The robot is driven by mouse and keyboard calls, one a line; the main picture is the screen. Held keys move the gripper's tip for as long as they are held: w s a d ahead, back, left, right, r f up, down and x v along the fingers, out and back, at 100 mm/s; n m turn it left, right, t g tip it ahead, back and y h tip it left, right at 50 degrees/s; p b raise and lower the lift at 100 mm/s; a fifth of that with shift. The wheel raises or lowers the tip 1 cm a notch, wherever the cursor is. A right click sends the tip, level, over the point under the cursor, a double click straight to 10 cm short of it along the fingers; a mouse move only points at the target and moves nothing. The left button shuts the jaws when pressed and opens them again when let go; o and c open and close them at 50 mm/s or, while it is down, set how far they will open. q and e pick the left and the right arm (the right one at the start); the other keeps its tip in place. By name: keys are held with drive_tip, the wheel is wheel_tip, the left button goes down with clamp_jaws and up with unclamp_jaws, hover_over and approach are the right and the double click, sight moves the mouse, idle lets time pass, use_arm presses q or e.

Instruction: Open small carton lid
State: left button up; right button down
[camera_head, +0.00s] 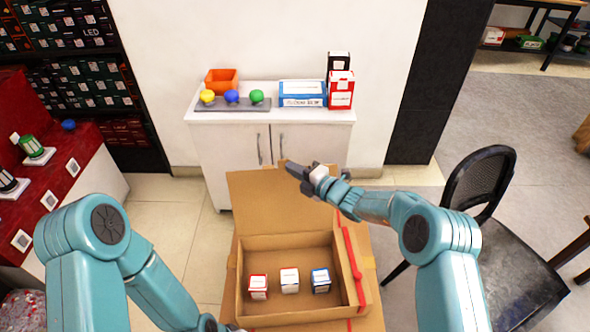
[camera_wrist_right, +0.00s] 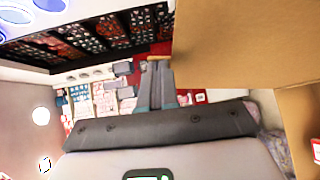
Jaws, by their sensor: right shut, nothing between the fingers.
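The carton (camera_head: 238,285) stands open below me, and three small boxes stand in it: a red-and-white one (camera_head: 258,287), a white one (camera_head: 289,281) and a blue-and-white one (camera_head: 320,281). Its far flap (camera_head: 262,207) is folded out away from me. A flap with red tape (camera_head: 351,262) lies along the right side. My right gripper (camera_head: 287,166) is shut and empty, above the outer edge of the far flap. In the right wrist view, its fingers (camera_wrist_right: 158,75) are together beside a cardboard panel (camera_wrist_right: 245,45). My left gripper is barely visible at the bottom edge, its fingers hidden.
A white cabinet (camera_head: 220,155) behind the carton bears an orange bin (camera_head: 221,79), coloured balls, a blue-and-white box (camera_head: 302,92) and a red box (camera_head: 341,91). A black chair (camera_head: 510,260) stands right. A red display counter (camera_head: 75,175) stands left.

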drive_tip(key=shift+s+d+r, duration=0.15)
drive_tip(key=shift+s+r, duration=0.05)
drive_tip(key=shift+s+d, duration=0.25)
drive_tip(key=shift+s, duration=0.05)
drive_tip(key=v, duration=1.5)
drive_tip(key=shift+d, duration=0.15)
drive_tip(key=s+a+f+n+g+p, duration=0.1)
drive_tip(key=s+a+f+n+g, duration=0.25)
drive_tip(key=s, duration=0.35)
drive_tip(key=s+a+f+n+g+p, duration=0.2)
drive_tip(key=s+a+f+g, duration=0.15)
drive_tip(key=s, duration=0.35)
drive_tip(key=s+d+f+n+g+h, duration=0.1)
drive_tip(key=s+f+n+g, duration=0.2)
drive_tip(key=s+n, duration=0.25)
drive_tip(key=s+f+n+g+h, duration=0.1)
drive_tip(key=s+f+n+g, duration=0.2)
drive_tip(key=s, duration=0.4)
drive_tip(key=s+d+f+n+g+h+p, duration=0.1)
drive_tip(key=s+d+f+n+g+h, duration=0.25)
drive_tip(key=s+n, duration=0.65)
drive_tip(key=w+d+n+t+h, duration=0.1)
drive_tip(key=w+n+t, duration=0.1)
drive_tip(key=n, duration=0.7)
drive_tip(key=w+d+f+n+t+h, duration=0.1)
drive_tip(key=w+d+n+t, duration=0.1)
drive_tip(key=n, duration=0.7)
drive_tip(key=shift+w+d+t+h, duration=0.2)
drive_tip(key=shift+w+t+h, duration=0.15)
drive_tip(key=shift+w+t, duration=0.3)
